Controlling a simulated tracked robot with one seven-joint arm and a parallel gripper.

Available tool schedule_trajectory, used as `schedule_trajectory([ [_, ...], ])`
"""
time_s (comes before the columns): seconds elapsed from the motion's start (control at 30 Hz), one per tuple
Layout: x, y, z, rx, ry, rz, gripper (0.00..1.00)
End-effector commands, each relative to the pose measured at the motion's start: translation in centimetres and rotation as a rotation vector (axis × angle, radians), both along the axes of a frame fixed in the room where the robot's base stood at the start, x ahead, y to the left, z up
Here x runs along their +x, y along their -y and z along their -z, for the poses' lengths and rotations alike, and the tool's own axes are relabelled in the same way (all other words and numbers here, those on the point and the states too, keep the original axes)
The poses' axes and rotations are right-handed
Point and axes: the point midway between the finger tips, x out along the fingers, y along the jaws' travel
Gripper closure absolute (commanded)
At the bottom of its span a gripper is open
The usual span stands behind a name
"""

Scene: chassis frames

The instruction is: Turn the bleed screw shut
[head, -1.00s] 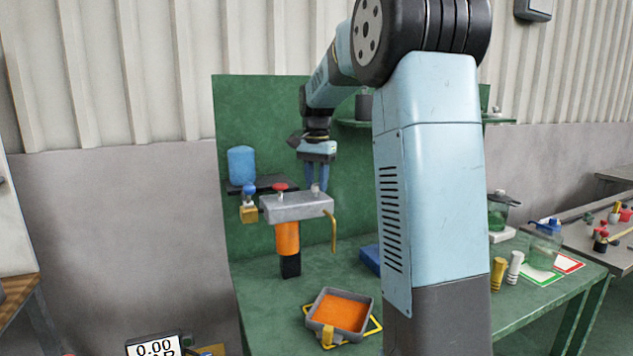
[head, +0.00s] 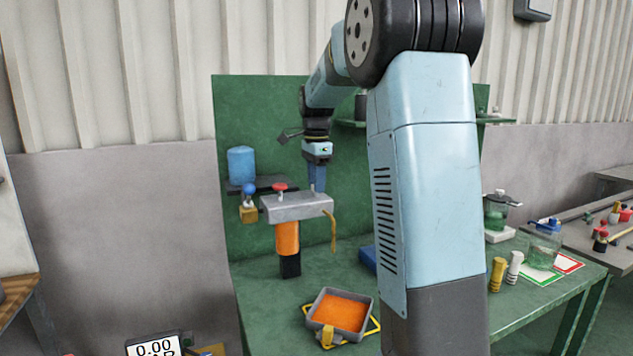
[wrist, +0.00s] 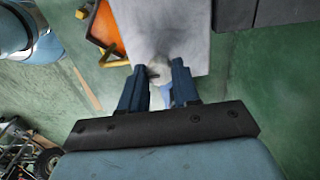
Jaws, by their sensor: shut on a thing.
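A grey metal block (head: 297,207) with a red knob (head: 279,188) on top and an orange cylinder (head: 288,239) below stands over the green bench. My gripper (head: 318,187) points down at the right part of the block's top. In the wrist view, my gripper (wrist: 160,80) has its two blue fingers on either side of a pale, rounded bleed screw (wrist: 158,71), shut on it. The grey block (wrist: 165,25) lies beyond the fingertips there. In the head view the fingers hide the screw. Its thread and seat cannot be seen.
A grey tray of orange fluid (head: 341,312) sits on the bench below. A yellow hooked tube (head: 331,231) hangs from the block's right end. A blue-topped brass fitting (head: 249,205) is at its left. A green panel (head: 230,115) stands behind.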

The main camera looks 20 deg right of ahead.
Motion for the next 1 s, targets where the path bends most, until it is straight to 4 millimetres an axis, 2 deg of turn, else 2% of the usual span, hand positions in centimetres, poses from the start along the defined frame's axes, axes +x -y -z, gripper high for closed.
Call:
schedule_trajectory([
  [0.5,0.15,-0.14,-0.18,0.001,0.007,0.016,0.99],
  [0.53,0.16,-0.14,-0.19,0.001,0.007,0.016,0.66],
  [0.77,0.09,-0.07,-0.10,0.001,0.004,0.016,0.44],
  [1.0,0.05,-0.04,-0.09,0.000,0.002,0.017,0.43],
])
